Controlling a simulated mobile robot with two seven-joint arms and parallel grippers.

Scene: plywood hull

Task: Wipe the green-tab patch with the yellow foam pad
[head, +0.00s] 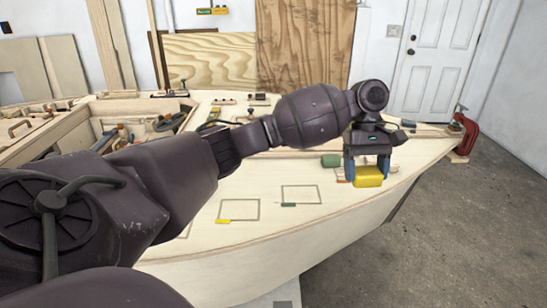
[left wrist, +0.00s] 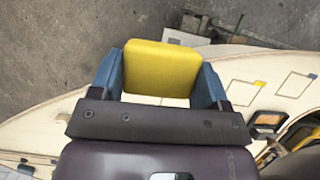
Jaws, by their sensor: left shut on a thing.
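My left gripper (head: 368,171) is shut on the yellow foam pad (head: 368,178), which sits between its two blue fingers. The pad is held at the right part of the pale plywood deck (head: 270,228); I cannot tell whether it touches the deck. In the left wrist view the pad (left wrist: 162,68) fills the space between the fingers. The green-tab patch (head: 301,194) is a thin outlined rectangle on the deck, with a dark green tab (head: 288,205) at its lower left edge. The gripper is to the right of this patch. My right gripper is not in view.
A yellow-tab patch (head: 239,209) lies left of the green-tab one. A green block (head: 330,160) stands just left of the gripper, near a partly hidden patch with an orange tab (head: 343,181). A red clamp (head: 467,135) grips the hull's far right tip.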

